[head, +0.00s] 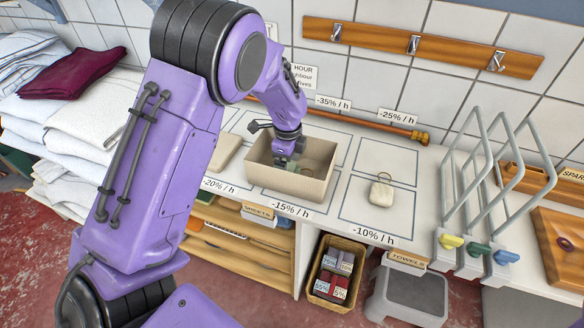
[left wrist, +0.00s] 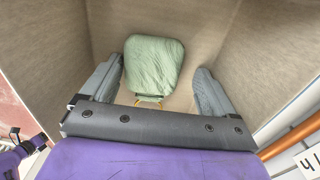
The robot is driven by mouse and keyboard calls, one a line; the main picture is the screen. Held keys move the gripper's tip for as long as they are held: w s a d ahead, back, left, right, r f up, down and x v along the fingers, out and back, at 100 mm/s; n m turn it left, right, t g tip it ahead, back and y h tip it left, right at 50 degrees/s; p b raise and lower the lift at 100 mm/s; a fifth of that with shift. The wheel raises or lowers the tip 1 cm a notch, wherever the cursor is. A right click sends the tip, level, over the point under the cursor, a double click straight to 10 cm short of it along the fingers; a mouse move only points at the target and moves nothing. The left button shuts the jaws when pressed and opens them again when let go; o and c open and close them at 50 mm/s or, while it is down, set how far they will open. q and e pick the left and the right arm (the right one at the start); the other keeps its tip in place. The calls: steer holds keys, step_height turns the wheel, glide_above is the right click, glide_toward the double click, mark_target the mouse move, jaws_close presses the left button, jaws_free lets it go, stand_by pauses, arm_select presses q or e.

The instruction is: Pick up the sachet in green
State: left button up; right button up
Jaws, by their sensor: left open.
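The green sachet (left wrist: 154,65) lies on the floor of a beige open box (head: 325,172), with a small yellowish loop at its near end in the left wrist view. The box stands on the white counter above the -15% label. My left gripper (head: 285,162) reaches down into the box. It is open, and in the left wrist view the sachet shows between its two grey fingers, with a gap on each side. I cannot tell how far above the sachet the fingertips are. In the head view the gripper and box mostly hide the sachet. My right gripper is out of view.
The box walls stand close around the gripper. A cream sachet (head: 382,194) with a ring lies on the counter to the right. Grey racks (head: 480,190) stand farther right. A wooden rod (head: 395,130) lies behind the box. Folded linen (head: 80,120) is stacked at left.

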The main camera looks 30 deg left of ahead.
mark_target(289, 166)
arm_select(q)
steer(key=shift+s+d, duration=0.1)
steer(key=shift+s, duration=0.25)
steer(key=shift+s+d+r, duration=0.25)
steer(key=shift+r, duration=0.15)
steer(key=shift+c, duration=0.9)
steer(key=shift+s+d+r, duration=0.1)
steer(key=shift+d+r, duration=0.05)
steer(key=shift+d, duration=0.1)
steer(key=c, duration=0.9)
steer(key=shift+a, duration=0.15)
steer(key=shift+c, duration=0.2)
step_height(289, 166, up, 10)
steer(key=b, duration=0.1)
steer(key=shift+w, duration=0.3)
